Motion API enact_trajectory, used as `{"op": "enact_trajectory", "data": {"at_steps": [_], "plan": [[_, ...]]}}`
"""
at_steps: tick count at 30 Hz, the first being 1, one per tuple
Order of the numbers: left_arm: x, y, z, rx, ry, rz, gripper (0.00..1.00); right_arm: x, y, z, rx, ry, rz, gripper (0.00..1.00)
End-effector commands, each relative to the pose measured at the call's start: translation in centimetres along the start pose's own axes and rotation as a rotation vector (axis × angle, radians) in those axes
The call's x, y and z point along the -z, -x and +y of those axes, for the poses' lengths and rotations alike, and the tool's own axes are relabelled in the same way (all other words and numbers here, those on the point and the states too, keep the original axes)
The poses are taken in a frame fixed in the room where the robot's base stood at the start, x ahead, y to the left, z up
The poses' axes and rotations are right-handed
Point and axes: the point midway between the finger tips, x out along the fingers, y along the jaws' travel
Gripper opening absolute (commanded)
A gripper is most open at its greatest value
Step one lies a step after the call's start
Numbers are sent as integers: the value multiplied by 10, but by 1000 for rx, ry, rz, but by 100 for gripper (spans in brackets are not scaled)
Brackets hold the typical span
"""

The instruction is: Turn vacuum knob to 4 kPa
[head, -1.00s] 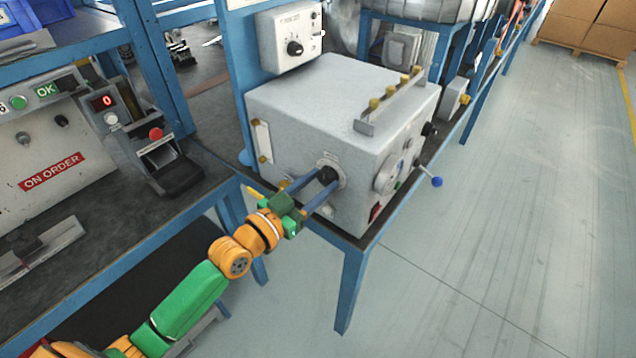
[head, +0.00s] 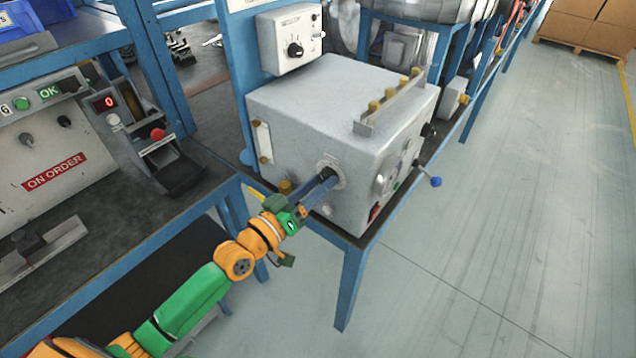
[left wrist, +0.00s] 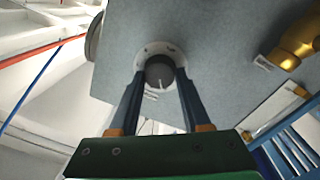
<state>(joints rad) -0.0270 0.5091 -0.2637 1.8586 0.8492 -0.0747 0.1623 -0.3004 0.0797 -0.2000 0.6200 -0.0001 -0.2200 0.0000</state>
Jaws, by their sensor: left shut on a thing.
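The vacuum knob is a dark round knob (left wrist: 160,72) with a pale pointer line, set in a white round plate on the front of a grey box (head: 300,125). In the left wrist view the blue fingers of my left gripper (left wrist: 160,80) are on both sides of the knob, shut on it. In the head view my left gripper (head: 328,177) reaches the knob from the lower left and covers most of it. The scale marks around the knob are too small to read. My right gripper is not in view.
A smaller white control box (head: 290,40) with a black knob hangs behind on a blue post. A panel with a red display (head: 108,102) stands at left. A blue-tipped lever (head: 436,182) sticks out at the box's right.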

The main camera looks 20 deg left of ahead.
Motion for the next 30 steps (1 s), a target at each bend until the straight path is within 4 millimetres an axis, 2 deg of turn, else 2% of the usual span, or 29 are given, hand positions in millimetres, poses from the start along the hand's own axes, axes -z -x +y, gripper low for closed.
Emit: {"op": "enact_trajectory", "data": {"at_steps": [9, 23, 24, 26, 27, 30], "plan": [[-1, 0, 0, 1, 89, 2, 0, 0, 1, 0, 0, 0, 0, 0], [-2, 0, 0, 1, 99, 2, 0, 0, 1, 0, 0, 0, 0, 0], [-2, 0, 0, 1, 98, 2, 58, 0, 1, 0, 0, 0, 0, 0], [-1, 0, 0, 1, 98, 2, 74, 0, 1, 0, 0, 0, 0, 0], [-1, 0, 0, 1, 98, 3, 78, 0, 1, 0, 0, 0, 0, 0], [-1, 0, 0, 1, 98, 3, 78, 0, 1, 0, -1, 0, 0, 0]]}}
